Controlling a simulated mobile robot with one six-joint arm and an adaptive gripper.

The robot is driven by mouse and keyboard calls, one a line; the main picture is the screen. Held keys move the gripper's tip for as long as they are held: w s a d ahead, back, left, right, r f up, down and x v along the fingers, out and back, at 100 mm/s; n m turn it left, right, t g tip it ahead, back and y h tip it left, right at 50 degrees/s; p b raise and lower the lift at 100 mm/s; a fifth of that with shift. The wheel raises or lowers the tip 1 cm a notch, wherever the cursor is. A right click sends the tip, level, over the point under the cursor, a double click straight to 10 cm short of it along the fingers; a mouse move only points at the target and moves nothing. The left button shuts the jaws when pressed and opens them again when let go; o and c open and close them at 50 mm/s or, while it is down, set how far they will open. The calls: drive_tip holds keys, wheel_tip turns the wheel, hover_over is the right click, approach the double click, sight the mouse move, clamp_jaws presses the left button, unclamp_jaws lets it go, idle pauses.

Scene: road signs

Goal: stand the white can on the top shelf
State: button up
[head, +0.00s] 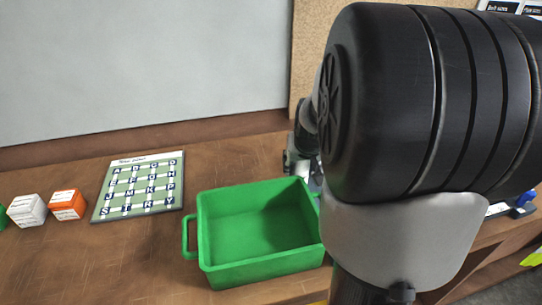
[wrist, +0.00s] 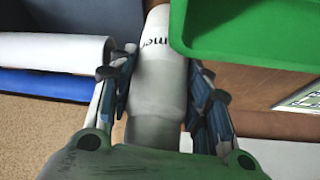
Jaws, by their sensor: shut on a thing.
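The white can (wrist: 158,88), with dark lettering near its far end, lies between the fingers of my gripper (wrist: 162,68) in the wrist view. The blue-padded fingers are on either side of it, shut on it. In the head view the can is not visible, and a small grey part of my gripper (head: 296,165) shows behind the green crate (head: 205,245), left of my large black arm joint. I cannot make out the top shelf in either view.
The green crate's wall also fills the wrist view's upper right (wrist: 185,25). A letter board (head: 138,187), an orange cube (head: 68,205) and a white cube (head: 27,210) lie left on the brown tabletop (head: 110,255). White (wrist: 50,52) and blue (wrist: 45,84) rounded things are left of the can.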

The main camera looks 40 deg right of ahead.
drive_tip(key=shift+f, duration=1.1)
drive_tip(key=shift+f+b, duration=0.1)
drive_tip(key=shift+b, duration=0.2)
drive_tip(key=shift+f, duration=0.15)
drive_tip(key=o, duration=1.4)
